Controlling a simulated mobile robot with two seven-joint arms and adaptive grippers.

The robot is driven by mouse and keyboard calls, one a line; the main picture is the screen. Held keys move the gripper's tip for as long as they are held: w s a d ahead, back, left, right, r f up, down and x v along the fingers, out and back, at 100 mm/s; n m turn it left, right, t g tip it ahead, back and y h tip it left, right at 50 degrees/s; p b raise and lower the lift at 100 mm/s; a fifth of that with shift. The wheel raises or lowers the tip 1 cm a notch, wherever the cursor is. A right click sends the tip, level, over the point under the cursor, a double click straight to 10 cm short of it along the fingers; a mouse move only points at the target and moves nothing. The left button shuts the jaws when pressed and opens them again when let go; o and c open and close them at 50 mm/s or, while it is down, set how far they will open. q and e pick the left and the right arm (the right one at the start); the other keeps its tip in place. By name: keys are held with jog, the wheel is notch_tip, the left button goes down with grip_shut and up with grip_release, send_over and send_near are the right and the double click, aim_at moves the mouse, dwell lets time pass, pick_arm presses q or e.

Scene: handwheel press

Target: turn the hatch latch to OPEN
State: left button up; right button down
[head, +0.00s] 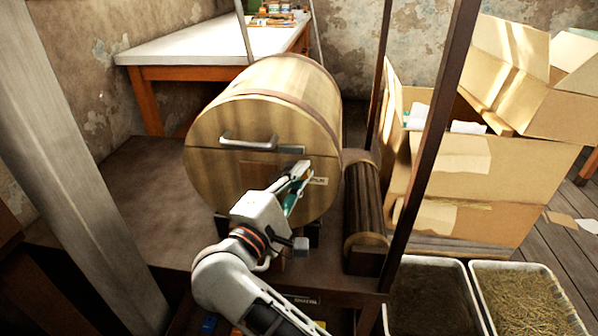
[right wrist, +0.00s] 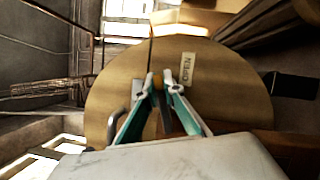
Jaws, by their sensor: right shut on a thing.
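The wooden drum (head: 210,130) lies on its side with its round hatch face toward me. A grey bar handle (head: 249,143) crosses the upper part of the face. My right gripper (head: 301,170) is at the right half of the face, its slim green-and-grey fingers shut on the hatch latch. The latch is mostly hidden by the fingers; a small brownish part of it (right wrist: 158,81) shows between the fingertips in the right wrist view. A pale OPEN label (right wrist: 187,68) is just right of the fingertips there. My left gripper is out of view.
A ribbed dark roller (head: 362,205) stands right of the drum. Upright dark posts (head: 432,110) frame the bench. A white-topped table (head: 200,48) is behind. The bench top (head: 150,190) left of the drum is clear.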

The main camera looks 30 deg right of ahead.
aim_at(311, 126)
jog(key=shift+f+m+g+y, duration=0.15)
jog(key=shift+m+g+y, duration=0.1)
jog(key=shift+m, duration=0.55)
jog(key=shift+f+m+g+y, duration=0.15)
jog(key=shift+m+y, duration=0.1)
jog(key=shift+m, duration=0.55)
jog(key=c, duration=2.2)
grip_release()
jog(key=shift+o, duration=0.2)
notch_tip(311, 126, up, 10)
